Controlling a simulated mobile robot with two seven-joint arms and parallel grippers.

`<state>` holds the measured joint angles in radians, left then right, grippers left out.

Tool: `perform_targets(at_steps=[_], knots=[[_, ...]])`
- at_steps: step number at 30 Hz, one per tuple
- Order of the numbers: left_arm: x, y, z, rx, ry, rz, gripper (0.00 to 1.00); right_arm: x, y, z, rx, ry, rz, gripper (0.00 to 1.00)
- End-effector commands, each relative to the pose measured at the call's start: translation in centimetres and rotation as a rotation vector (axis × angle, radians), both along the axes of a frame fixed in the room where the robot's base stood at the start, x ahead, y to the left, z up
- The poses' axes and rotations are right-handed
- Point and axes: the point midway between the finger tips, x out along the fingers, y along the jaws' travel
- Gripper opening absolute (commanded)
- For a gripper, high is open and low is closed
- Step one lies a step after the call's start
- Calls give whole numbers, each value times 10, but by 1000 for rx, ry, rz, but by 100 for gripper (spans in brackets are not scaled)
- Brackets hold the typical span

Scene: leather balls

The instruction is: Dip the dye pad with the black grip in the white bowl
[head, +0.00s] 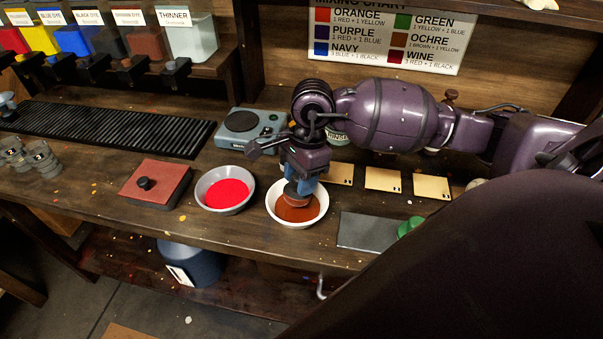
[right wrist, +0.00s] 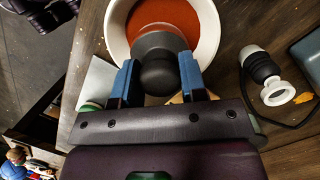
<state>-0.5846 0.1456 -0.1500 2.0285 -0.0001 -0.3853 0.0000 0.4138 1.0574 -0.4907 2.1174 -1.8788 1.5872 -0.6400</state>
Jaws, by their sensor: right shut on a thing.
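The white bowl (head: 323,206) stands on the bench and holds orange-brown dye; it also shows in the right wrist view (right wrist: 210,27). My right gripper (head: 304,187) points down over the bowl. Its blue fingers are shut on the black grip of the dye pad, and in the right wrist view the gripper (right wrist: 160,72) has one finger on each side of the black grip (right wrist: 158,76). The round pad (head: 296,196) is inside the bowl, over the dye. I cannot tell how deep it sits. My left gripper is not in view.
A grey bowl (head: 206,198) of red dye stands just left of the white bowl. Further left is a dark red block (head: 165,180) with a black knob. A grey device (head: 245,128) is behind, tan swatches (head: 383,180) and a grey slab (head: 365,232) to the right.

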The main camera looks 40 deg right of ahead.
Motion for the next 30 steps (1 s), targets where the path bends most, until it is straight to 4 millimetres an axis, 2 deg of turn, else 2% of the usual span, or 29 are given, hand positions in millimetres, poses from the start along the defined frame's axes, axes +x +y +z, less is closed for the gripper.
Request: perform_targets(at_steps=[15, 30], knots=[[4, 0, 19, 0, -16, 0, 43, 0, 0, 35, 0, -2, 0, 20], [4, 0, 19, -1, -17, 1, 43, 0, 0, 36, 0, 1, -1, 20]])
